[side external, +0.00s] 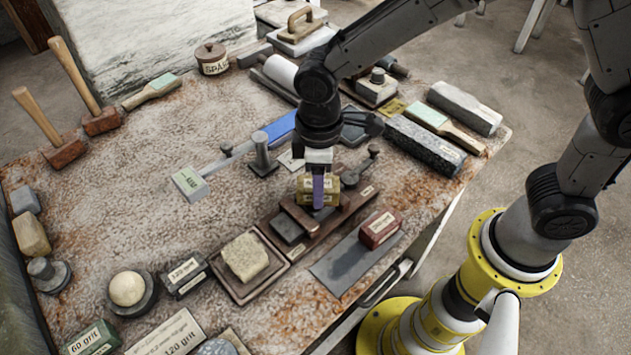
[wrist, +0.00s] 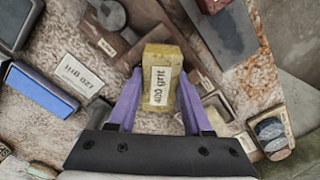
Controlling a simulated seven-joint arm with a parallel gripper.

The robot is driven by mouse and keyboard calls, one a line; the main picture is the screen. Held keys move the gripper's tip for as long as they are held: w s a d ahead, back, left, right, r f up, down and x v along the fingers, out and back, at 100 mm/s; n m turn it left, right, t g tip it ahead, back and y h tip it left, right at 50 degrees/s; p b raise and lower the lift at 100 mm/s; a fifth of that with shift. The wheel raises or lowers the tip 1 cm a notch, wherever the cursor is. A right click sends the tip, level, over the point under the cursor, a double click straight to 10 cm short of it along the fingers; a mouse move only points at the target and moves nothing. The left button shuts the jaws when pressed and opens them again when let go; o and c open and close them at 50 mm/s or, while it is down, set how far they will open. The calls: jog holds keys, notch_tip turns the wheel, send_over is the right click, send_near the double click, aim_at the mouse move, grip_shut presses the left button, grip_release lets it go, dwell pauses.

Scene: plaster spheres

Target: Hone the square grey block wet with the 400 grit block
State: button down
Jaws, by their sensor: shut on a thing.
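My gripper (side external: 318,203) is shut on the yellow 400 grit block (side external: 304,184), over the wooden clamp (side external: 318,228) near the bench's front edge. In the wrist view, the 400 grit block (wrist: 157,62) sits between the two purple fingers (wrist: 157,100), its label facing the camera. A dark grey block (side external: 287,229) lies in the wooden clamp, partly hidden by its bar; I cannot tell surely whether it is the square grey block. I cannot tell whether the 400 grit block touches anything below it.
A square tray with a pale rough block (side external: 245,257) stands left of the clamp. A red labelled block (side external: 379,229) rests on a dark flat slab (side external: 338,266) to the right. A metal stand (side external: 262,155) is behind. The bench's middle left is clear.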

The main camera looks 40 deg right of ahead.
aim_at(337, 184)
jog(key=shift+s+d, duration=1.2)
jog(key=shift+d, duration=0.05)
jog(key=shift+w+a, duration=0.1)
jog(key=shift+w+a, duration=1.45)
jog(key=shift+a, duration=0.05)
jog(key=shift+s+d+r, duration=0.7)
jog(key=shift+s+d, duration=0.05)
jog(key=shift+d, duration=0.05)
